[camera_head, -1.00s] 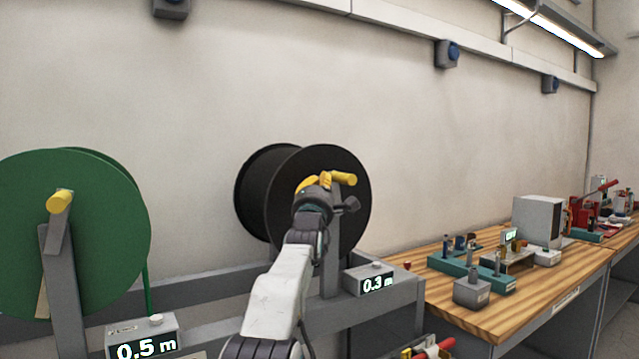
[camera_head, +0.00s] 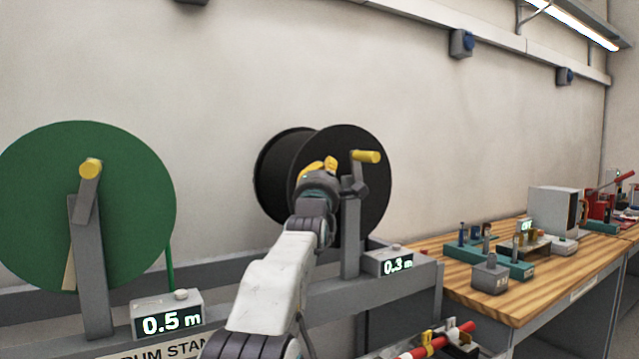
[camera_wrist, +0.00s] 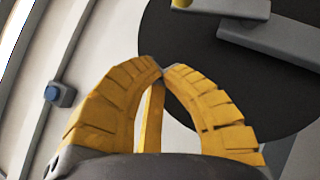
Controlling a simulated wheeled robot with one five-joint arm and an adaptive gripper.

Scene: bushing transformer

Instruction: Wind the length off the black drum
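The black drum (camera_head: 372,205) stands on the stand in the middle of the head view. Its crank has a yellow handle (camera_head: 366,156), which points right. The display (camera_head: 397,266) beside it reads 0.3 m. My gripper (camera_head: 331,162) is in front of the drum, left of the handle and apart from it. In the wrist view the yellow fingertips (camera_wrist: 162,69) meet with nothing seen between them. The black drum face (camera_wrist: 195,60) lies beyond them there, with the grey crank (camera_wrist: 232,8) at the top edge. My wrist hides part of the drum.
A green drum (camera_head: 130,215) with its own yellow handle (camera_head: 91,168) stands at left, its display (camera_head: 168,322) reading 0.5 m. A wooden workbench (camera_head: 500,305) with several fixtures is at right. Red and white rods (camera_head: 440,340) lie below the stand.

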